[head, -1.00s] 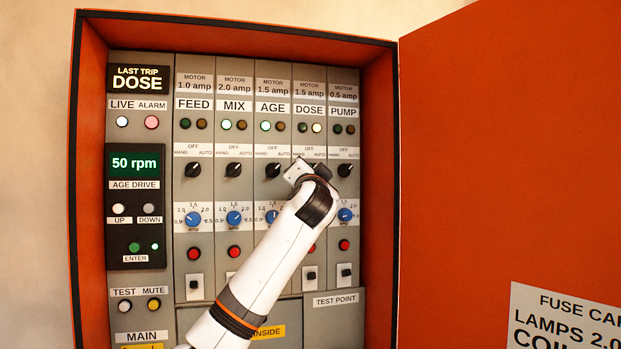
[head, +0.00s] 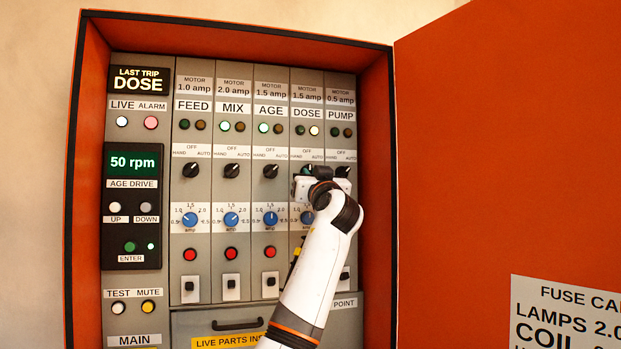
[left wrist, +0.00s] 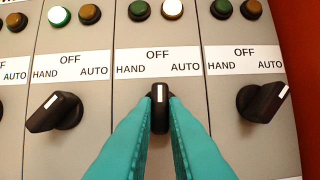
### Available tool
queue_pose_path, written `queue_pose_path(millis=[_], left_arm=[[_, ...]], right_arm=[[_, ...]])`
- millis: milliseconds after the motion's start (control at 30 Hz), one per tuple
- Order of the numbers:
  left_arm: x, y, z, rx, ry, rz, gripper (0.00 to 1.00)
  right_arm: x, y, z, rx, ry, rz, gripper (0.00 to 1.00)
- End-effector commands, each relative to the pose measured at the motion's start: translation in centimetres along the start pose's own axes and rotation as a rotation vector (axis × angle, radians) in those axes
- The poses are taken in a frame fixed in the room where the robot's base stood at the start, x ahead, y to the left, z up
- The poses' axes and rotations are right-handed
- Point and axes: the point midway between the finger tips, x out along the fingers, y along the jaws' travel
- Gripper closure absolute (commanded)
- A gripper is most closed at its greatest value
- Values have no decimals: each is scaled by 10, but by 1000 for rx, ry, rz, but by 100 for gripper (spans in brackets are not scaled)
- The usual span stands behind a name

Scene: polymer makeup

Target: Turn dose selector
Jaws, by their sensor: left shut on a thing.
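The dose selector (left wrist: 160,112) is a black knob with a white pointer line, under the OFF, HAND and AUTO label (left wrist: 157,62). In the left wrist view its pointer stands upright, toward OFF. The two teal fingers of my left gripper (left wrist: 160,98) are shut on it, one on each side. In the head view my left gripper (head: 308,175) is at the DOSE column and mostly hides the knob. My right gripper is not in view.
The age selector (left wrist: 57,111) and the pump selector (left wrist: 264,102) flank the held knob closely, both turned toward AUTO. The DOSE amber lamp (left wrist: 172,8) is lit. The orange cabinet door (head: 510,150) stands open at the right.

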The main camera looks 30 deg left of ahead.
Motion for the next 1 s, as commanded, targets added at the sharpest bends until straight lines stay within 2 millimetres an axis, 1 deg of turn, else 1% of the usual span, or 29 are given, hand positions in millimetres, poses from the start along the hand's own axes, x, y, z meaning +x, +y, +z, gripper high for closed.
queue_pose_path(millis=[200, 600, 633, 733, 1000], left_arm=[[0, -1, 1, -38, -1, 14, 100], [0, 0, 1, -43, -1, 16, 100], [0, 0, 1, -43, -1, 16, 83], [0, 0, 1, -42, -1, 17, 67], [0, 0, 0, -41, -1, 17, 66]], right_arm=[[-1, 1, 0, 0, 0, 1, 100], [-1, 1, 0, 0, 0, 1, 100], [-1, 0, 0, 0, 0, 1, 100], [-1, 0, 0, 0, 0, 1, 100], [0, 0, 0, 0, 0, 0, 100]])
